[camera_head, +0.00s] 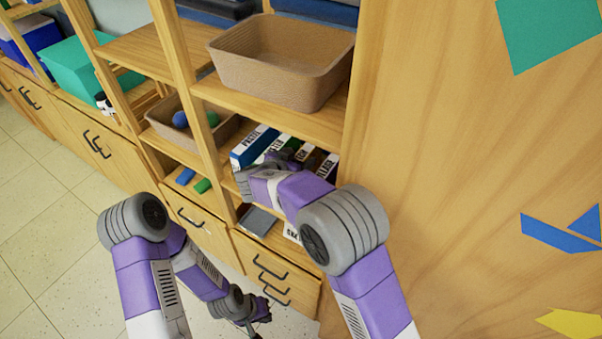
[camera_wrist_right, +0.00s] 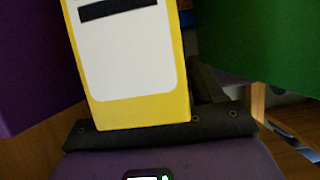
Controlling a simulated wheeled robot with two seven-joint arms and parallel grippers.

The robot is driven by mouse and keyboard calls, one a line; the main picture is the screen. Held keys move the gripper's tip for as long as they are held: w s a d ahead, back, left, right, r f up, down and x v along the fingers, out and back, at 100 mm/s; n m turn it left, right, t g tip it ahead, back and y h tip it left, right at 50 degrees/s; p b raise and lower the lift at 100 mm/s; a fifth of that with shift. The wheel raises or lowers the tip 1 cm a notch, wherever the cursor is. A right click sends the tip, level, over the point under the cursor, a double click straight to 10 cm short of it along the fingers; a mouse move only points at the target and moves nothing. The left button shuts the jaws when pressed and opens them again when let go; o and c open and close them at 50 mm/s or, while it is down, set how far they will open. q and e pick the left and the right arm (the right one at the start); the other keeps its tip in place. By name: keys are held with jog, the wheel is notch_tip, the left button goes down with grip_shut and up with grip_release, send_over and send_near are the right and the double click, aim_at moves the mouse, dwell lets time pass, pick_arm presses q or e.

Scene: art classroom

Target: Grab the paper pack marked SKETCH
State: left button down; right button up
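In the head view, a row of paper packs (camera_head: 254,146) with white labels stands in a shelf cubby. I cannot read SKETCH on any of them; my right arm covers part of the row. My right gripper (camera_head: 277,160) reaches into the cubby at these packs, its fingertips hidden. In the right wrist view, a yellow pack (camera_wrist_right: 127,60) with a white label and black bar lies right before the palm. One dark finger shows along its right side; the other is not visible. I cannot tell whether they grip it. My left gripper (camera_head: 252,322) hangs low over the floor, small and dark.
A brown bin (camera_head: 282,65) stands on the shelf above the packs. Another bin with balls (camera_head: 190,120) is left of them. A wooden panel (camera_head: 470,150) closes off the right side. In the right wrist view, a green surface (camera_wrist_right: 265,45) is close on the right.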

grip_shut()
dwell(1.1)
jog(key=shift+r, duration=0.1)
